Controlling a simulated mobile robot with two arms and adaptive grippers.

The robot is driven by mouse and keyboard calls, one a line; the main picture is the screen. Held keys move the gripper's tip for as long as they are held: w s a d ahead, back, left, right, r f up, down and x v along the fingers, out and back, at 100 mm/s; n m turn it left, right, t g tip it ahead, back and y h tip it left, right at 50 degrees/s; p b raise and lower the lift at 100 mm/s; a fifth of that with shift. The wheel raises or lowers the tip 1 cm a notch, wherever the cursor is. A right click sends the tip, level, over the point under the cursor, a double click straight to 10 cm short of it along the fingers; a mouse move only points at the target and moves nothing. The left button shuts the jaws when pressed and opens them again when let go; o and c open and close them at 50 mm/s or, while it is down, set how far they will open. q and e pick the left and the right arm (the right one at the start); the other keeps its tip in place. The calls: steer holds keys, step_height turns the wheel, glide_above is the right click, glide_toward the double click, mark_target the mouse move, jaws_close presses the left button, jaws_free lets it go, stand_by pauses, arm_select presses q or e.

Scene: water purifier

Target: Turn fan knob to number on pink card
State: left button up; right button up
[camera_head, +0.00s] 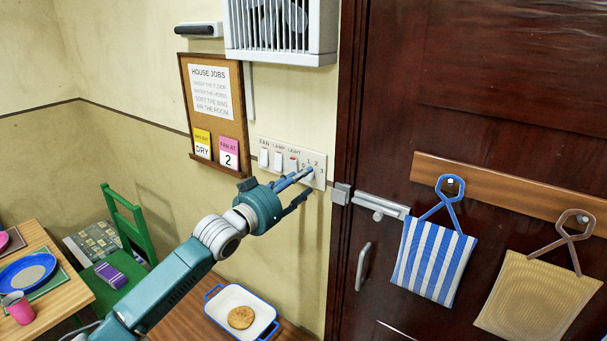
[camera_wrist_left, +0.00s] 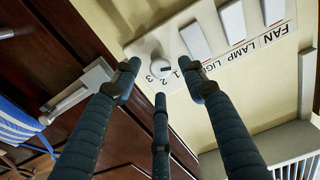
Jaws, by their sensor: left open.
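The pink card (camera_head: 228,153) on the cork board reads "FAN AT 2". The white wall panel (camera_head: 272,149) has rocker switches labelled FAN, LAMP and LIGHT, and a round white knob at its end. The knob (camera_wrist_left: 157,69) has the numbers 1, 2 and 3 beside it in the left wrist view; its exact setting is hard to tell. My left gripper (camera_head: 303,186) is open at the panel. In the left wrist view its fingers (camera_wrist_left: 159,78) are spread around the knob; I cannot tell whether they touch it. My right gripper is out of view.
A white fan unit (camera_head: 281,28) hangs above the panel. A dark wooden door (camera_head: 480,100) with a metal latch (camera_head: 381,206) stands just right. Bags hang on its pegs. A white tray (camera_head: 219,309) with a round brown item sits on a wooden surface below.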

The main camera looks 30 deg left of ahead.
arm_select(q)
steer(key=shift+w+d, duration=0.1)
steer(key=shift+w, duration=1)
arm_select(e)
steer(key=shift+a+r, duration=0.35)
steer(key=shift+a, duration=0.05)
arm_select(q)
jaws_close()
